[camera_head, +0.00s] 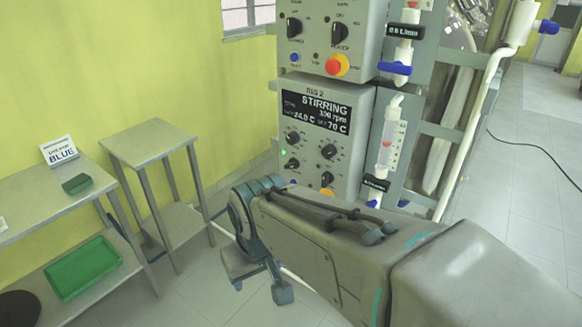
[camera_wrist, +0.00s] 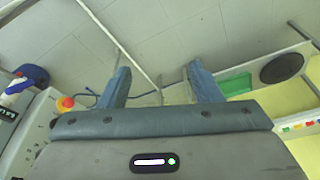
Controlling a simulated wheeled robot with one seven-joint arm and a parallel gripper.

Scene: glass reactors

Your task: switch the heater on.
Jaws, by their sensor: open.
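A grey control box (camera_head: 330,122) has a display reading RIG 2, STIRRING, 300 rpm and 70 C. It carries two dials and two lower black knobs, at left (camera_head: 292,164) and right (camera_head: 327,179); their labels are too small to read. A second box (camera_head: 318,50) above has a knob that seems labelled HEATER (camera_head: 339,33) and a red-yellow button (camera_head: 337,65). My gripper (camera_head: 260,287) is open and empty, in front of and below the lower box, apart from it. In the wrist view, its open fingers (camera_wrist: 158,72) point over the floor.
Glassware and valves with blue handles (camera_head: 395,68) stand right of the boxes. A red button (camera_wrist: 66,103) shows left in the wrist view.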

